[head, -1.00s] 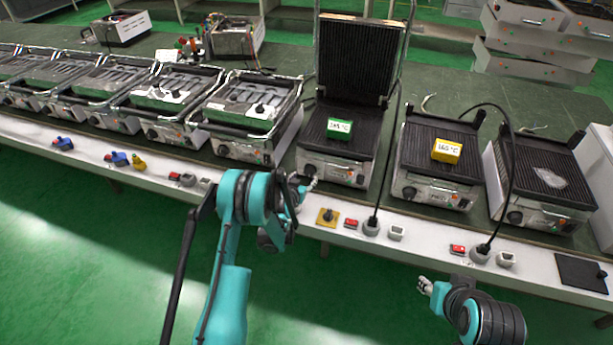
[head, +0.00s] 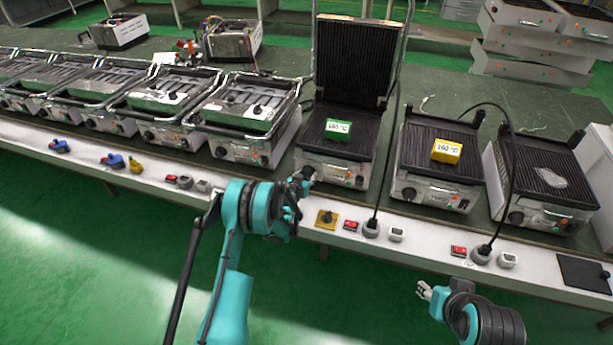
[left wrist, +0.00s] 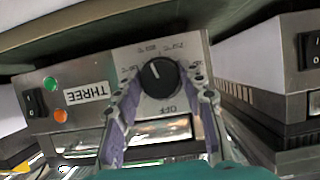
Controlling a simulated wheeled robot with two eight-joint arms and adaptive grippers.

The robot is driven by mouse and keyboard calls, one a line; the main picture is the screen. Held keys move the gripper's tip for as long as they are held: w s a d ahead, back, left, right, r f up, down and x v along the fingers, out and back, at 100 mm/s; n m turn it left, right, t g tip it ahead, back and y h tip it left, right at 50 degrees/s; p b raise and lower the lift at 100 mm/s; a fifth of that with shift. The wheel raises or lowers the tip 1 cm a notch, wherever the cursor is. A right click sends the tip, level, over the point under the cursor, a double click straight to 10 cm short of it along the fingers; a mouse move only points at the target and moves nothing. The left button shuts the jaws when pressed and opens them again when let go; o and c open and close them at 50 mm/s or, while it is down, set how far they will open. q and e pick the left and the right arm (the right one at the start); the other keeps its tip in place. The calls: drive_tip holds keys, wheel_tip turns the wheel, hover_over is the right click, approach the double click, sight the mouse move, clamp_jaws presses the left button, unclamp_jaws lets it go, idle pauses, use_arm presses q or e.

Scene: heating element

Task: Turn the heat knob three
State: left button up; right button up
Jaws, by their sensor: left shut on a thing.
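The grill with the raised lid (head: 337,170) stands at the middle of the bench in the head view. In the left wrist view its front panel carries an upside-down label reading THREE (left wrist: 87,94) and a round black heat knob (left wrist: 158,75) with a white pointer line. My left gripper (head: 306,173) is at this panel; its purple-lined fingers are shut on the knob, one on each side.
A green temperature sign (head: 338,130) sits on this grill and a yellow sign (head: 446,151) on the grill to its right. Several closed grills line the left. Switches, sockets and a yellow-plated knob (head: 327,219) line the bench's front edge.

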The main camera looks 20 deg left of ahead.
use_arm(q)
drive_tip(key=shift+a+n+h, duration=0.15)
drive_tip(key=shift+n+h, duration=0.55)
drive_tip(key=shift+n, duration=0.3)
drive_tip(key=shift+n+h, duration=0.4)
drive_tip(key=shift+n, duration=0.1)
drive_tip(key=o, duration=1.2)
drive_tip(key=shift+c, duration=0.2)
drive_tip(key=v, duration=1.2)
